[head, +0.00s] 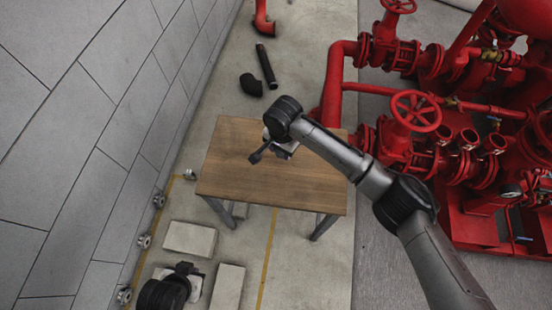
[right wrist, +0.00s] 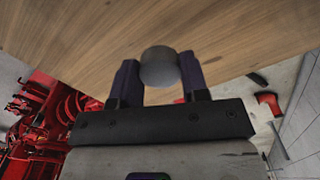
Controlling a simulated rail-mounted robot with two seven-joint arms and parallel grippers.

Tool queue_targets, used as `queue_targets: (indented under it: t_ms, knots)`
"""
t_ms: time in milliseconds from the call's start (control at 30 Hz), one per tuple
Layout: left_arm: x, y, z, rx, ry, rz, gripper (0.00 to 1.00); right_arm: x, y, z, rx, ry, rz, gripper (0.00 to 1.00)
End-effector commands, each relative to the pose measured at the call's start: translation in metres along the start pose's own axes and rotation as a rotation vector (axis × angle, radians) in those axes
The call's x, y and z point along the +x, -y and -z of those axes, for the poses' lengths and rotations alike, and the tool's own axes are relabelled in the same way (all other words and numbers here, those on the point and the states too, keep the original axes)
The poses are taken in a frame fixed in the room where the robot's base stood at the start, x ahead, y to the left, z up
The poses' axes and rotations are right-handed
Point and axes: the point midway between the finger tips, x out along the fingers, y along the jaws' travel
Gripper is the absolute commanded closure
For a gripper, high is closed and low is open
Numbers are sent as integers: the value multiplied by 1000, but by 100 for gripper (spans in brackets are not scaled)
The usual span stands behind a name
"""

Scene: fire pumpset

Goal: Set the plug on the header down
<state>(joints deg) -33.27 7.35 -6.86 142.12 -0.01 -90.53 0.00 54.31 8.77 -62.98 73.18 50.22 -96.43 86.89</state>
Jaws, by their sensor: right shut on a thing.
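The plug (right wrist: 158,66) is a grey round piece held between the two dark fingers of my right gripper (right wrist: 158,80) in the right wrist view. In the head view, my right gripper (head: 258,155) is over the wooden table (head: 300,188), near its back middle. The plug is not clearly distinguishable there. The table top (right wrist: 230,30) lies beyond the plug in the wrist view; I cannot tell whether they touch. Red pipework with several upright open stubs (head: 467,140) stands right of the table. My left gripper (head: 185,270) is low at the left, its fingers unclear.
Red valves and a handwheel (head: 416,110) crowd the right side. Black pipe pieces (head: 266,67) lie on the floor behind the table. Pale blocks (head: 190,239) lie in front. A grey wall (head: 90,120) runs along the left. Most of the table top is clear.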

Motion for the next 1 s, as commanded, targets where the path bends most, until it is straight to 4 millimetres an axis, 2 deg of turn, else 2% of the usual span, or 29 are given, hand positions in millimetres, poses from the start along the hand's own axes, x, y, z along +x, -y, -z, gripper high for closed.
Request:
queue_targets:
  t_ms: [33, 133, 367, 667, 1000]
  knots:
    - [7, 0, -2, 0, 0, 0, 100, 6, 6, -2, 0, 0, 1, 87]
    - [10, -1, -3, -1, 0, -1, 100, 10, 13, -4, 0, 0, -1, 87]
    - [14, -3, -4, -7, -1, -6, 100, 15, 17, -6, 0, 0, 0, 87]
    - [39, -6, -11, -13, -2, -11, 100, 50, 16, -5, 1, -1, 0, 87]
    - [36, -4, -11, -8, -1, -6, 100, 50, 16, -5, 1, 0, 0, 87]
